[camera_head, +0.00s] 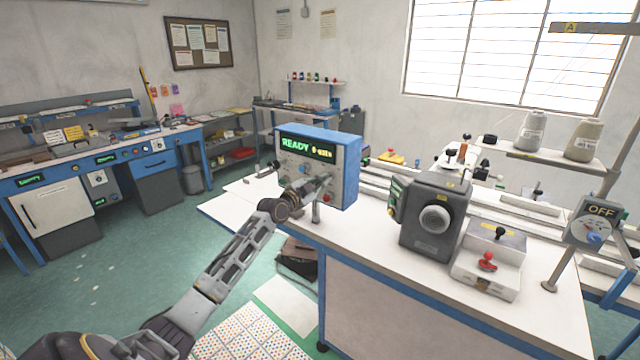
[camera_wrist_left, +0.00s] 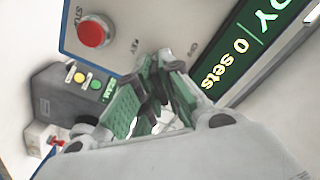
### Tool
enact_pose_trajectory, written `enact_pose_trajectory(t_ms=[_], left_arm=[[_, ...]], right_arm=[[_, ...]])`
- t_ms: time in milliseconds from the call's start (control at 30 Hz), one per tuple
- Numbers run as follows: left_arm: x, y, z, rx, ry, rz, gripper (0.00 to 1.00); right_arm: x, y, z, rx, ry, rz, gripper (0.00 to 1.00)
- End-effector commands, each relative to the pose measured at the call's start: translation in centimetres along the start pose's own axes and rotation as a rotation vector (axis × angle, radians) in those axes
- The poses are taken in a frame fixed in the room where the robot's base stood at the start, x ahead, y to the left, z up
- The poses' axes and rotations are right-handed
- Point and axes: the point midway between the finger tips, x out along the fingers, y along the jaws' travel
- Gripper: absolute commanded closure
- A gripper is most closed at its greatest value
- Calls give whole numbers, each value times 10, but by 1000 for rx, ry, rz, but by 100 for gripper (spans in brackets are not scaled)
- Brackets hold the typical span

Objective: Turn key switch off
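The control box (camera_head: 345,165) is blue with a grey front and stands on the white bench. Its green display reads READY and 0 sets. My left gripper (camera_head: 322,184) is at the lower right of that front. In the left wrist view my left gripper (camera_wrist_left: 160,68) has its green-padded fingers close together against the panel, beside the printed word KEY. The key switch itself is hidden behind the fingers, so its position and any grip on it cannot be told. A red STOP button (camera_wrist_left: 94,32) is next to the fingers. My right gripper is not in view.
A dark grey machine (camera_head: 436,215) and a light box with a red lever (camera_head: 487,262) stand on the bench to the right. A dial sign reading OFF (camera_head: 597,222) is at the far right. Bare white bench top (camera_head: 350,240) lies before the control box.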

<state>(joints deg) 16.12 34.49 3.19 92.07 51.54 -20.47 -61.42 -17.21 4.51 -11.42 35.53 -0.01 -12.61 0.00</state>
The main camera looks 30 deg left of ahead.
Motion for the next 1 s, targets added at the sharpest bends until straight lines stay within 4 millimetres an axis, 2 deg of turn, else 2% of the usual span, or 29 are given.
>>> enact_pose_trajectory(t_ms=[567, 1000], left_arm=[[0, 1, 0, -64, -1, 2, 100], [0, 2, 1, -327, -2, 3, 100]], right_arm=[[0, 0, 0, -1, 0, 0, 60], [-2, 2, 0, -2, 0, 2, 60]])
